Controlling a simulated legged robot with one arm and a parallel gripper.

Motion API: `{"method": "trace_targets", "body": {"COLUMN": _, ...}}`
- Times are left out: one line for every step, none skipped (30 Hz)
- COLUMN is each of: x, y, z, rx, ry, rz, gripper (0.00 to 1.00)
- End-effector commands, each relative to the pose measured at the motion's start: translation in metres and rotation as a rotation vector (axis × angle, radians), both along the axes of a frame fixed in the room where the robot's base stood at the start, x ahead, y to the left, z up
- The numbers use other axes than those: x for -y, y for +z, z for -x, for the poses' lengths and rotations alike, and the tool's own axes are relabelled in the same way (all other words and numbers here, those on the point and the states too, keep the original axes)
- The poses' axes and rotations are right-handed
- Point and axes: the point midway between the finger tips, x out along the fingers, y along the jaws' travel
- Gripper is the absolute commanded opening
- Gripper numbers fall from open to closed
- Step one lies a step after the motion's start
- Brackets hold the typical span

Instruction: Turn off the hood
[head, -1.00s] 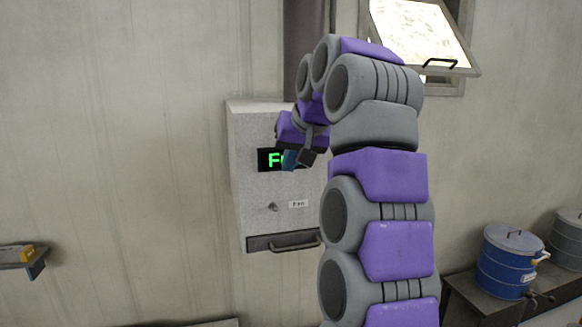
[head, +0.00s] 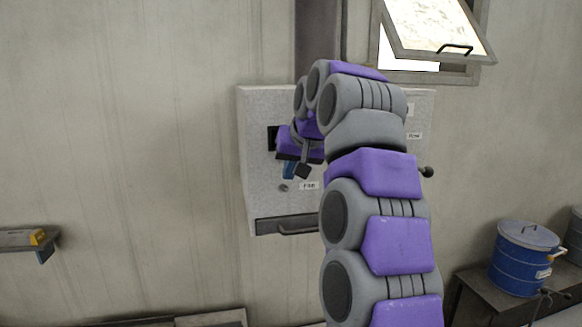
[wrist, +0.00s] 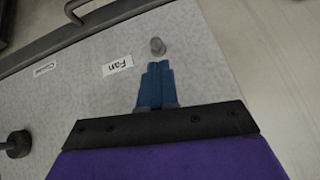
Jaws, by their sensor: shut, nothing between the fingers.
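The hood is a pale grey speckled box (head: 258,195) on the wall, partly hidden behind my arm. Its front has a small metal fan switch (head: 283,188) beside a label reading "Fan" (head: 309,185). In the wrist view the switch (wrist: 157,46) lies just beyond my fingertips; I cannot tell if they touch it. A black display (head: 272,138) sits above the switch, mostly hidden by my gripper; its visible part is dark. My gripper (head: 288,171) has its blue fingers shut and empty, just above the switch. The fingers also show in the wrist view (wrist: 157,68).
A handle (head: 298,230) runs along the hood's lower edge. A black knob (head: 427,172) sticks out at its right. An open window (head: 440,60) is at upper right. A blue drum (head: 522,262) stands on a bench at right; a small shelf (head: 20,241) is at left.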

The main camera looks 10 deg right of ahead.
Motion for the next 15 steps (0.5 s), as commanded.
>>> {"method": "trace_targets", "body": {"x": -0.001, "y": -0.003, "z": 0.002, "rx": -0.004, "ry": 0.001, "rz": -0.001, "gripper": 0.0}}
{"method": "trace_targets", "body": {"x": -0.001, "y": -0.003, "z": 0.002, "rx": -0.003, "ry": 0.001, "rz": -0.001, "gripper": 0.0}}
{"method": "trace_targets", "body": {"x": -0.001, "y": -0.004, "z": 0.003, "rx": -0.001, "ry": 0.001, "rz": -0.001, "gripper": 0.0}}
{"method": "trace_targets", "body": {"x": -0.001, "y": -0.005, "z": 0.003, "rx": 0.0, "ry": 0.001, "rz": -0.001, "gripper": 0.0}}
{"method": "trace_targets", "body": {"x": -0.001, "y": -0.006, "z": 0.003, "rx": 0.001, "ry": 0.0, "rz": -0.001, "gripper": 0.0}}
{"method": "trace_targets", "body": {"x": -0.002, "y": -0.008, "z": 0.003, "rx": 0.0, "ry": 0.0, "rz": 0.0, "gripper": 0.0}}
{"method": "trace_targets", "body": {"x": -0.002, "y": -0.009, "z": 0.003, "rx": -0.001, "ry": 0.0, "rz": 0.0, "gripper": 0.0}}
{"method": "trace_targets", "body": {"x": -0.002, "y": -0.01, "z": 0.003, "rx": -0.002, "ry": 0.0, "rz": 0.0, "gripper": 0.0}}
{"method": "trace_targets", "body": {"x": -0.002, "y": -0.012, "z": 0.003, "rx": -0.002, "ry": 0.0, "rz": 0.0, "gripper": 0.0}}
{"method": "trace_targets", "body": {"x": -0.003, "y": -0.012, "z": 0.003, "rx": -0.002, "ry": 0.0, "rz": 0.001, "gripper": 0.0}}
{"method": "trace_targets", "body": {"x": -0.003, "y": -0.013, "z": 0.003, "rx": -0.002, "ry": 0.0, "rz": 0.001, "gripper": 0.0}}
{"method": "trace_targets", "body": {"x": -0.003, "y": -0.013, "z": 0.003, "rx": -0.002, "ry": 0.0, "rz": 0.001, "gripper": 0.0}}
{"method": "trace_targets", "body": {"x": -0.003, "y": -0.013, "z": 0.003, "rx": -0.002, "ry": 0.0, "rz": 0.001, "gripper": 0.0}}
{"method": "trace_targets", "body": {"x": -0.003, "y": -0.013, "z": 0.003, "rx": -0.002, "ry": 0.0, "rz": 0.001, "gripper": 0.0}}
{"method": "trace_targets", "body": {"x": -0.003, "y": -0.013, "z": 0.003, "rx": -0.001, "ry": 0.0, "rz": 0.001, "gripper": 0.0}}
